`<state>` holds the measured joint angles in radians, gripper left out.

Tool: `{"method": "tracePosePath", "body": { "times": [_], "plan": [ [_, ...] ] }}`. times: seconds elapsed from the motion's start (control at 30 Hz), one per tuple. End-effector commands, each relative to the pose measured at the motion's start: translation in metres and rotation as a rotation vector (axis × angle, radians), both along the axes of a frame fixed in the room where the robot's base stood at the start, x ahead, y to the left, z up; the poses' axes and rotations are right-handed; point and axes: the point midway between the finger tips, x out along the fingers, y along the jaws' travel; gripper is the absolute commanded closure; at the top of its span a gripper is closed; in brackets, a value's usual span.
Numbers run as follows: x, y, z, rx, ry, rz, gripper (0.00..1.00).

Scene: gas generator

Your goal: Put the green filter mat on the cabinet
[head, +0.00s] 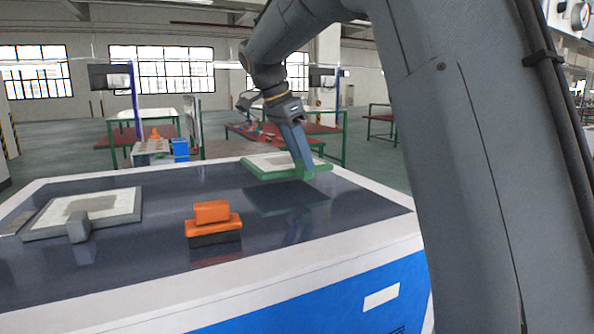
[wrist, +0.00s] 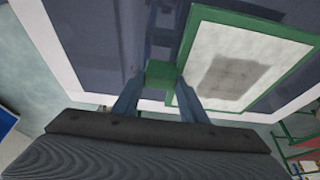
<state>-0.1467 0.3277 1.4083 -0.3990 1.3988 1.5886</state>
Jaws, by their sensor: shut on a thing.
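The green filter mat (head: 258,167) has a green frame around a pale sheet with a grey patch. It is over the far right part of the cabinet (head: 150,262), which has a dark glossy top with a white rim. A dark patch shows on the top below the mat, and the mat appears raised above the surface. My gripper (head: 307,172) is shut on the mat's green tab at its near right side. In the wrist view the tab sits between the two fingers (wrist: 160,78), with the mat (wrist: 238,60) extending to the right.
A grey-framed mat (head: 112,205) with a grey tab lies on the cabinet's left part. An orange block piece (head: 212,220) on a dark base stands near the front middle. Dark top is clear between them. Green-framed tables (head: 327,135) stand behind the cabinet.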

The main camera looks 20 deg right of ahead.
Motion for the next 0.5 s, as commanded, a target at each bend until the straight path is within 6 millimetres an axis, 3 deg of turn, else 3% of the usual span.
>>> {"method": "tracePosePath", "body": {
  "times": [0.33,0.5],
  "plan": [
    [0.000,0.000,-0.036,0.000,0.001,0.001,0.92],
    [0.000,0.000,-0.040,0.000,-0.001,-0.001,0.92]
  ]
}}
